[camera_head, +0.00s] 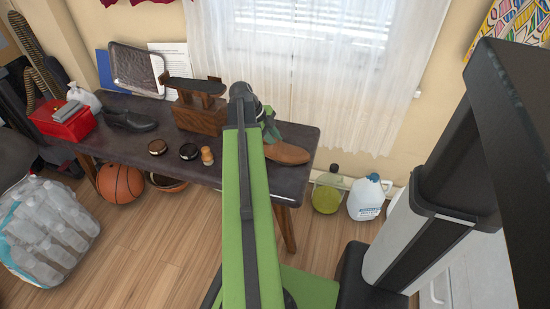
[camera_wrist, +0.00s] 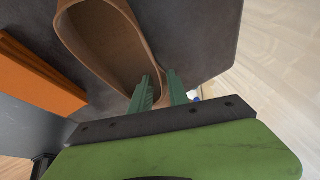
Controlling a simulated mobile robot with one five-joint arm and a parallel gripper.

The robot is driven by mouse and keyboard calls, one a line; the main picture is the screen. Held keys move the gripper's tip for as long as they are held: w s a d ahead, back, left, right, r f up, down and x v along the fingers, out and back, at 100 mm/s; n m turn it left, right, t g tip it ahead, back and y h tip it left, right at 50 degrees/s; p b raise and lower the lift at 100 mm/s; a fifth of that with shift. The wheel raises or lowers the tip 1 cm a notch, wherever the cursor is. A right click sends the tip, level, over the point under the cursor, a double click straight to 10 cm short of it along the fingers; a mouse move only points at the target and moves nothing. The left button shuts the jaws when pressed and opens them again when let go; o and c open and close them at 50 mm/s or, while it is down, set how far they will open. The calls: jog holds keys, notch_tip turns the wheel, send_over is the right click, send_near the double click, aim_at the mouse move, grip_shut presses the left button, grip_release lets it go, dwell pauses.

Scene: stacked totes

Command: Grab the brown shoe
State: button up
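The brown shoe (camera_head: 287,153) rests at the right end of the dark table. In the wrist view the shoe (camera_wrist: 105,45) fills the upper middle, with its opening facing the camera. My gripper (camera_head: 270,130) is at the shoe's opening end, partly hidden behind my arm in the head view. In the wrist view my gripper's two green fingers (camera_wrist: 160,80) stand apart. The left finger is over the opening and the right finger is outside the rim, with the shoe's wall between them. I cannot tell whether either finger touches the wall.
A wooden shoe-shine box (camera_head: 202,115) stands left of my gripper. A black shoe (camera_head: 129,121), small tins (camera_head: 189,151) and a red bin (camera_head: 62,122) are further left on the table (camera_head: 120,158). Jugs (camera_head: 366,198) stand on the floor to the right.

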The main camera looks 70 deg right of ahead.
jog(key=shift+r, duration=0.1)
grip_shut()
dwell(1.3)
